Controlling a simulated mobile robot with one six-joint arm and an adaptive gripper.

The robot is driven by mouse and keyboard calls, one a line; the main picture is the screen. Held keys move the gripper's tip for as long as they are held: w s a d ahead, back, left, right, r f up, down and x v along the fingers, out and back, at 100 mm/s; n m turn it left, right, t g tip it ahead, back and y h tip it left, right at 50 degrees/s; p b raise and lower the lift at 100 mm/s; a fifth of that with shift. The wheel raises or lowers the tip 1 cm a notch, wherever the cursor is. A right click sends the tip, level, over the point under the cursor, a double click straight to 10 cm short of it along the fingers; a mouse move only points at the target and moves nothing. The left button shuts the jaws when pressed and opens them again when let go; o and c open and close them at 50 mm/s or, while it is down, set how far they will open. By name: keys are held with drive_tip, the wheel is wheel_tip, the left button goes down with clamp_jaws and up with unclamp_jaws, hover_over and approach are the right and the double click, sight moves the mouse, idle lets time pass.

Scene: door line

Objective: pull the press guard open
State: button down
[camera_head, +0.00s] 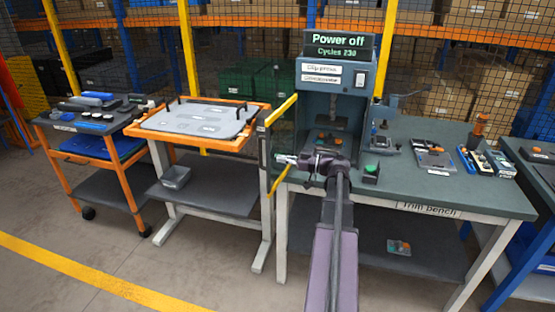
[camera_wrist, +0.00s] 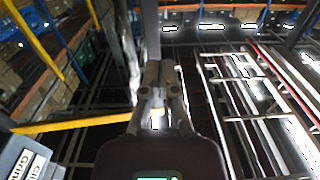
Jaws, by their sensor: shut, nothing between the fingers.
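The clip press (camera_head: 308,105) stands on the trim bench, its sign reading "Power off" and "Cycles 230". Its press guard, a see-through panel with yellow bars (camera_head: 282,110), stands out from the left side of the press, swung away from the front. The press opening shows uncovered, with small orange parts inside. My gripper (camera_head: 284,159) is shut and empty at the guard, between its upper and lower yellow bars; contact is unclear. In the wrist view my fingers (camera_wrist: 159,75) are together, with a yellow guard bar (camera_wrist: 75,124) to their left.
A green button box (camera_head: 371,173) sits on the bench (camera_head: 450,190) right of my gripper. An orange-edged table (camera_head: 255,108) with a grey panel stands close left of the guard. A tool cart (camera_head: 60,128) is farther left. The floor in front is clear.

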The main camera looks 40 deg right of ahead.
drive_tip(key=s+a+v, duration=0.1)
drive_tip(key=v, duration=1)
drive_tip(key=shift+a, duration=0.2)
idle(0.4)
drive_tip(key=w+a+f+m+g+p, duration=0.1)
drive_tip(key=w+a+f+g, duration=0.2)
drive_tip(key=a, duration=0.5)
drive_tip(key=w+a+f+m+g, duration=0.1)
drive_tip(key=w+a+f+g, duration=0.25)
drive_tip(key=a, duration=0.45)
drive_tip(key=w+a+f+m+g+p, duration=0.1)
drive_tip(key=w+a+f+g, duration=0.1)
drive_tip(key=w+a, duration=0.35)
drive_tip(key=s+a+f+m+g+h+p, duration=0.1)
drive_tip(key=s+a+g+h, duration=0.1)
drive_tip(key=a, duration=0.6)
drive_tip(key=s+a+f+m+g+h+p, duration=0.1)
drive_tip(key=a+h, duration=0.3)
drive_tip(key=a, duration=0.4)
drive_tip(key=s+a+f+m+g+h+p, duration=0.1)
drive_tip(key=s+a+f+g+h, duration=0.2)
drive_tip(key=a, duration=0.5)
drive_tip(key=shift+a+m+h, duration=0.35)
drive_tip(key=shift+m+h, duration=0.05)
drive_tip(key=shift+f+g, duration=0.15)
drive_tip(key=shift+g, duration=0.1)
